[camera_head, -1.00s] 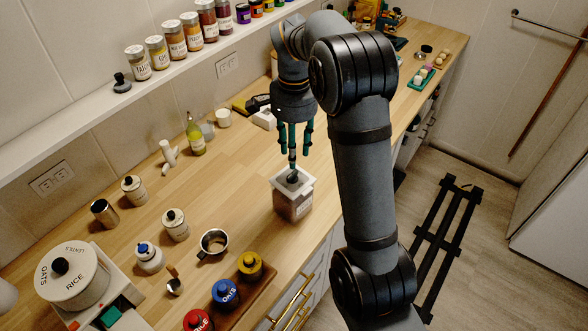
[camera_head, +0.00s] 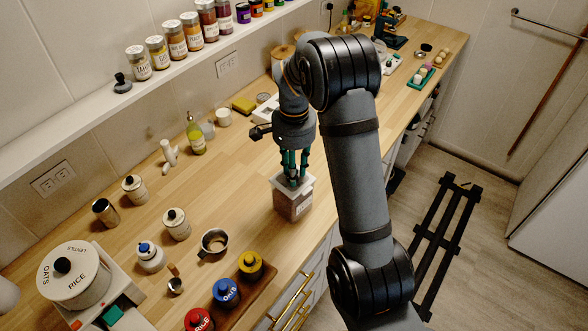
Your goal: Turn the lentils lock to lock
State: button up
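A square clear container (camera_head: 293,206) with a white lid and dark reddish-brown contents stands near the counter's front edge. Its small label is too small to read. My gripper (camera_head: 294,180) points down over this container, with its green fingers at the dark knob on the lid. The fingers hide most of the knob, so I cannot tell whether they are closed on it. The word LENTILS shows on the top of a round white drum (camera_head: 88,291) at the lower left, along with OATS and RICE. The drum has a black knob.
A wooden tray (camera_head: 262,285) with red, blue and yellow lidded jars lies left of the container. A metal cup (camera_head: 213,242), white jars (camera_head: 176,225) and an oil bottle (camera_head: 195,134) stand on the counter. Bare counter lies left of the container. A spice shelf (camera_head: 60,122) runs along the wall.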

grip_shut()
jog(key=shift+f, duration=0.1)
jog(key=shift+w+f+m+b, duration=0.15)
jog(key=shift+m+b, duration=0.25)
jog(key=shift+b, duration=0.75)
jog(key=shift+r+m, duration=0.25)
jog(key=shift+m, duration=0.25)
jog(key=shift+o, duration=1.4)
grip_release()
